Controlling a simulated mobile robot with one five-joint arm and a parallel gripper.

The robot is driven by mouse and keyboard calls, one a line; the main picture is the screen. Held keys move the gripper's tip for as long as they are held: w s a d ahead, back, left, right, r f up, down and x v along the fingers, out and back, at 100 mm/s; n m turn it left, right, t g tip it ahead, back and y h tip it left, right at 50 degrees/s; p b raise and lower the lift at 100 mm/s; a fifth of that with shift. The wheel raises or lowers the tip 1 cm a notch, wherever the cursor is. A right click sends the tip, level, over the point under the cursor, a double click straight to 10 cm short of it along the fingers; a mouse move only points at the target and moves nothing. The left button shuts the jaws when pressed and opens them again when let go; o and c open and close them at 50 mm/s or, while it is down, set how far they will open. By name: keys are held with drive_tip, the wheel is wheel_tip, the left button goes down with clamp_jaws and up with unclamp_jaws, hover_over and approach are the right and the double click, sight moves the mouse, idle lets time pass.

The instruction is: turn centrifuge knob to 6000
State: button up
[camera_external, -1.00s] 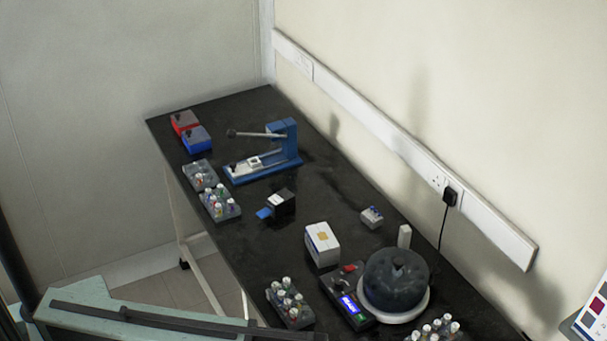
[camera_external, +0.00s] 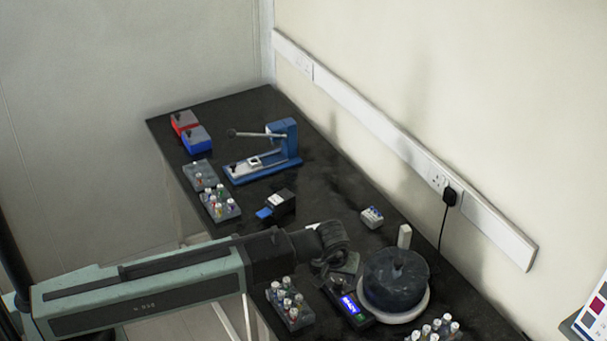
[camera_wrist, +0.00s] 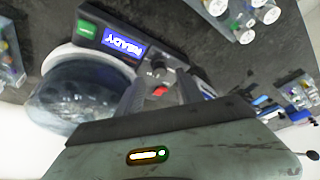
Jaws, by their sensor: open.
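The centrifuge has a dark round lid (camera_external: 396,278) on a white base and a dark control panel (camera_external: 352,318) with a lit blue display (camera_external: 350,304). In the wrist view the display (camera_wrist: 124,42) reads READY, upside down, beside a green button (camera_wrist: 88,29). The dark knob (camera_wrist: 157,70) shows past the display, with a red switch (camera_wrist: 160,90) nearer my wrist. My gripper (camera_wrist: 160,78) is open, its fingers at either side of the knob area; contact cannot be told. In the external view my gripper (camera_external: 330,272) is over the panel's far end and hides the knob.
A tube rack (camera_external: 290,304) stands left of the panel and another (camera_external: 437,328) at the right front. A small grey block (camera_external: 372,217) and a white upright piece (camera_external: 404,236) are behind. A blue press (camera_external: 270,155) and more racks stand farther off.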

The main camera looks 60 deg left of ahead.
sight(338, 280)
drive_tip(key=b+x, duration=0.2)
drive_tip(key=x, duration=0.2)
drive_tip(key=shift+f, duration=0.1)
clamp_jaws()
